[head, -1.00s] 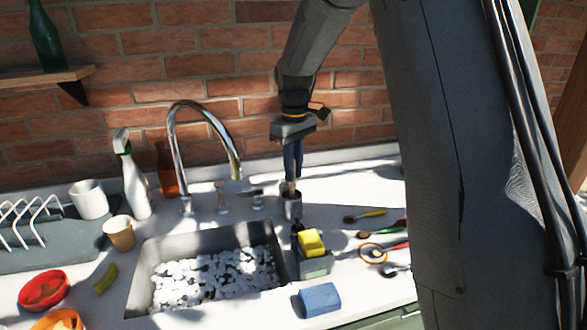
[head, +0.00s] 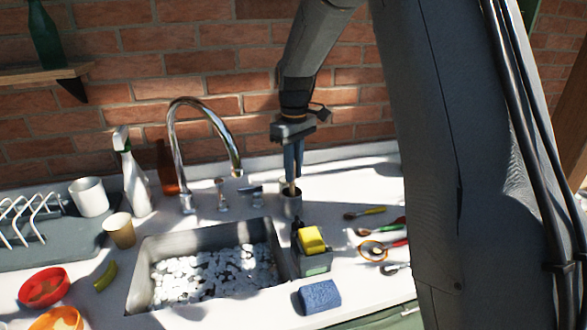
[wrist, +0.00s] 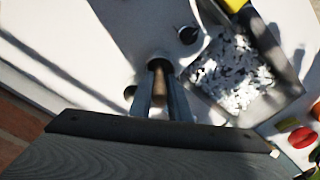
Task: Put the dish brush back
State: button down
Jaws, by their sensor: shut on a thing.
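My gripper (head: 292,179) points down behind the sink and is shut on this handle, which also shows between the fingers in the wrist view (wrist: 159,82).
The tap (head: 176,140) stands left of my gripper. Several utensils (head: 372,248) lie to the right. The sink (head: 170,243) holds white pieces.

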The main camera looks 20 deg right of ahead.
jog(key=shift+f, duration=0.1)
jog(key=c, duration=1.9)
grip_release()
jog(key=shift+c, duration=0.2)
jog(key=shift+r+p, duration=3.8)
jog(key=shift+r, duration=1.7)
